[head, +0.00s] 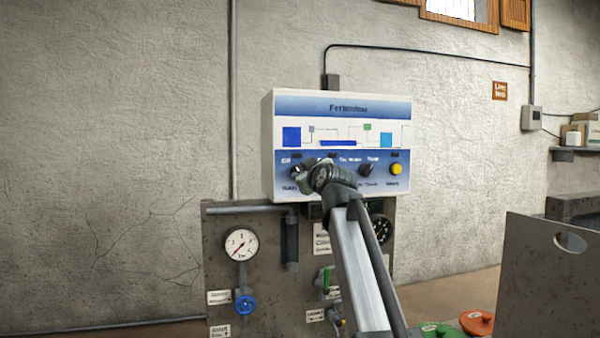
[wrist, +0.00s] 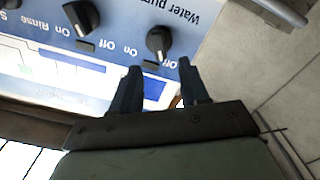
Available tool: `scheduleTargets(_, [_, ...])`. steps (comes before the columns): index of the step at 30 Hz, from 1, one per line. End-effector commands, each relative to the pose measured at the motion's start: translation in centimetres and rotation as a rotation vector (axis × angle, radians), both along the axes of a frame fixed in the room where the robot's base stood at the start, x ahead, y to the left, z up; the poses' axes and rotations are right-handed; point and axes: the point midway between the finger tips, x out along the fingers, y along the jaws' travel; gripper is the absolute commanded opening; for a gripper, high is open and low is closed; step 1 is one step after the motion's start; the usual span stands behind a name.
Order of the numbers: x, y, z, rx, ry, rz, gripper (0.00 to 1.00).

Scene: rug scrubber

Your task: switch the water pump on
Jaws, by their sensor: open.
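The water pump knob (wrist: 158,40) is a black rotary knob on the control panel. In the wrist view its label reads "Water pump", upside down, with "On" and "Off" beside it. Its pale mark appears to point nearer "Off". My gripper (wrist: 160,65) is open, with its two dark fingertips just short of the knob and the knob lined up with the gap between them. No contact shows. In the head view my gripper (head: 303,176) is at the panel's lower left and partly covers the knob there.
The white and blue control panel (head: 340,106) hangs on the wall. Another black knob (wrist: 82,18) is beside the pump knob. A yellow button (head: 396,169) is at the panel's right. Below are a gauge (head: 241,244) and a blue valve (head: 245,305). A grey sheet (head: 545,270) stands at right.

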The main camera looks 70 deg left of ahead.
Motion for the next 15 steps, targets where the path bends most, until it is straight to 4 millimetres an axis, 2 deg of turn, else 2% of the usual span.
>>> scheduleTargets(1, [0.1,1.3,0.1,-0.001,0.000,0.000,0.45])
scheduleTargets(6, [0.1,3.9,0.2,0.000,0.001,0.000,0.45])
scheduleTargets(10, [0.1,5.1,0.1,0.001,0.001,-0.001,0.45])
scheduleTargets(15, [0.1,5.5,0.0,0.001,0.001,-0.002,0.45])
